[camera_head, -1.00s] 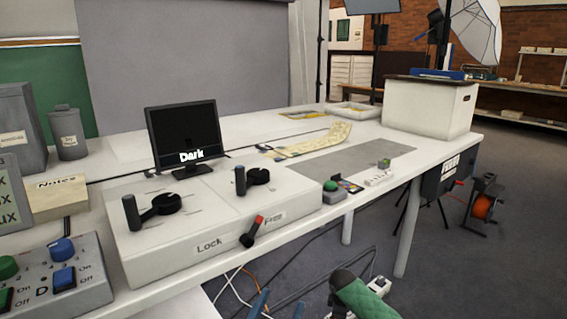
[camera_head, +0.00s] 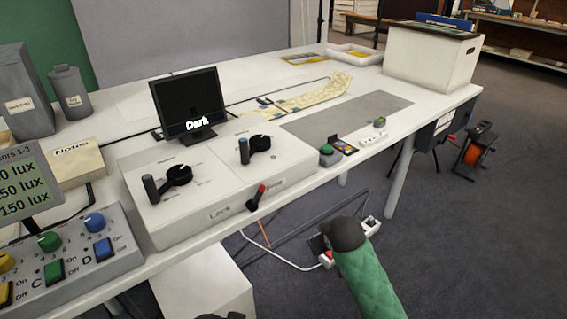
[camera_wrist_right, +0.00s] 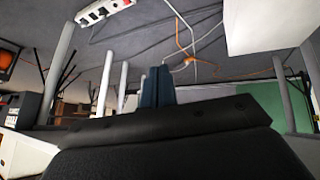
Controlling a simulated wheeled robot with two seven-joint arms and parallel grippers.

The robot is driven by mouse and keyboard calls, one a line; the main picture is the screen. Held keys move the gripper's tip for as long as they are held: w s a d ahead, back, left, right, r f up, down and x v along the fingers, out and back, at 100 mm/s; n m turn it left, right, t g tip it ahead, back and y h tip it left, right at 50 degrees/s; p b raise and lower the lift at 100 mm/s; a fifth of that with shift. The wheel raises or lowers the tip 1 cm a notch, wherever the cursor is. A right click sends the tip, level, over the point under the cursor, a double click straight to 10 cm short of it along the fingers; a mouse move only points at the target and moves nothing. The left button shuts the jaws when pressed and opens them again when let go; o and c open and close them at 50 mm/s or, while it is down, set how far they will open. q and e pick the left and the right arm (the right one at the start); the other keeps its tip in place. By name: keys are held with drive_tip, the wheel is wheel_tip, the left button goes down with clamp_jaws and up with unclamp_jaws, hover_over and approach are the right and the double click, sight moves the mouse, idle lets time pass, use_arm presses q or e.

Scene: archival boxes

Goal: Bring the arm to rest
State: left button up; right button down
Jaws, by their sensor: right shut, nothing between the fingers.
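My right gripper (camera_wrist_right: 157,86) shows in the right wrist view as two blue fingers pressed together with nothing between them. It is in the space below the table, apart from the table legs and cables. In the head view my green-sleeved right arm (camera_head: 368,278) with its black joint stands in front of the table's front edge, over the floor. The right fingertips cannot be made out in the head view.
The white table (camera_head: 330,183) holds a control box (camera_head: 215,195) with levers, a monitor (camera_head: 187,103) and an archival box (camera_head: 430,70). A power strip (camera_head: 369,226) and cables lie below. A knob panel (camera_head: 75,258) is at left.

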drive_tip(key=s+d+r+m+g+p, duration=0.1)
drive_tip(key=s+r+p, duration=0.35)
drive_tip(key=s, duration=0.35)
drive_tip(key=s+d+r+m+p, duration=0.1)
drive_tip(key=s+d+r+p, duration=0.1)
drive_tip(key=s+r+p, duration=0.35)
use_arm(q)
drive_tip(key=s+a+r+n+g+y+p, duration=0.1)
drive_tip(key=s+a+r+g+p, duration=0.2)
drive_tip(key=s+r+p, duration=0.8)
wheel_tip(320, 180, up, 4)
drive_tip(key=shift+a, duration=0.75)
use_arm(e)
drive_tip(key=s+f+m+g, duration=0.1)
drive_tip(key=s+g, duration=0.2)
drive_tip(key=s, duration=1.7)
drive_tip(key=shift+a+f+g+y, duration=0.15)
drive_tip(key=shift+f+g+y, duration=0.15)
drive_tip(key=shift+f+g, duration=0.1)
